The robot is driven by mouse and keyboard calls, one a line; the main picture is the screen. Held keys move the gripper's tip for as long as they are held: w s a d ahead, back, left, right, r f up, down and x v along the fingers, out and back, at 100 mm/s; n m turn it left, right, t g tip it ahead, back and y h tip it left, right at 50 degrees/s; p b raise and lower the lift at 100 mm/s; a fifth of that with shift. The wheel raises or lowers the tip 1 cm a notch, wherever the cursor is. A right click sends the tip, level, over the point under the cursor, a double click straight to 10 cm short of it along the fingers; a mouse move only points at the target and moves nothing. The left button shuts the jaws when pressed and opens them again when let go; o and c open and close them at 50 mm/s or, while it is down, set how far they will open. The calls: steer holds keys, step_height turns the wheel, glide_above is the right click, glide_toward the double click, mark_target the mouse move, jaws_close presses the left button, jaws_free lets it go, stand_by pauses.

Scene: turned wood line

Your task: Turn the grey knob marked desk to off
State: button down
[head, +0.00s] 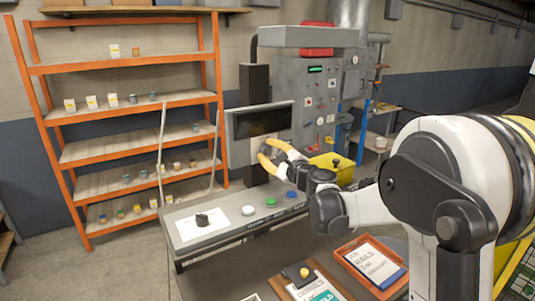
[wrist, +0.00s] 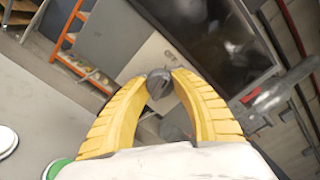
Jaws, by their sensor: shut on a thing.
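A grey knob (wrist: 158,83) sits on a light plate below the dark screen (head: 262,121) of the upright panel. My gripper (head: 269,153) reaches it from the right, and its two yellow fingers are closed on either side of the knob. In the wrist view my gripper (wrist: 158,86) has a fingertip touching each side of it. The knob's marking and the way it points cannot be read, since the fingers cover much of it in the head view. A second, dark knob (head: 203,219) stands on a white plate on the sloped console.
White, green and blue buttons (head: 270,202) line the console (head: 240,222) below my gripper. An orange tray (head: 371,266) with papers lies in front. A grey cabinet (head: 312,98) with controls stands behind, and an orange shelf (head: 136,105) at left.

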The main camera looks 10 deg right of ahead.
steer(key=shift+n, duration=0.6)
steer(key=c, duration=1)
jaws_free()
steer(key=shift+c, duration=0.2)
steer(key=shift+s, duration=0.1)
steer(key=v, duration=1.2)
